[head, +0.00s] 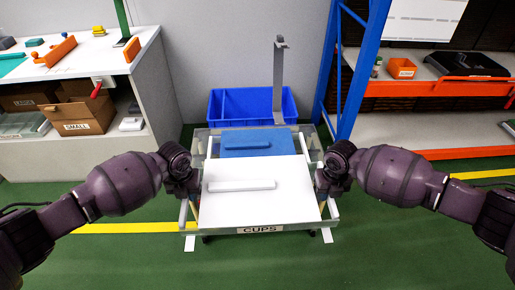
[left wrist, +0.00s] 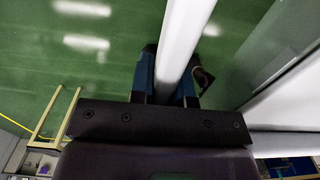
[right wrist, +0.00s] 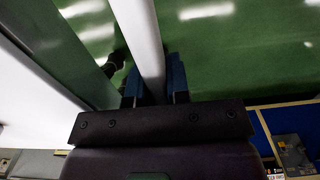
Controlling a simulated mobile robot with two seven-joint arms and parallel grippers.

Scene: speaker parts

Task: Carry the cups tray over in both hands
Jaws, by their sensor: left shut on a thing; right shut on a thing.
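The cups tray (head: 222,230) is in the middle of the head view, with a "CUPS" label on its near edge. A white panel with a raised white bar lies on its near part, and a blue panel with a blue bar lies behind. No cups are visible. My left gripper (head: 190,190) is shut on the tray's left white rail, which passes between its fingers in the left wrist view (left wrist: 168,82). My right gripper (head: 326,187) is shut on the right white rail, also between the fingers in the right wrist view (right wrist: 154,82). The fingertips are partly hidden in the head view.
A blue bin (head: 225,104) and a grey upright post (head: 279,80) stand behind the tray. A bench (head: 163,90) with parts and boxes is at left. A blue-framed rack (head: 355,75) with an orange bin (head: 401,69) is at right. Green floor is clear in front.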

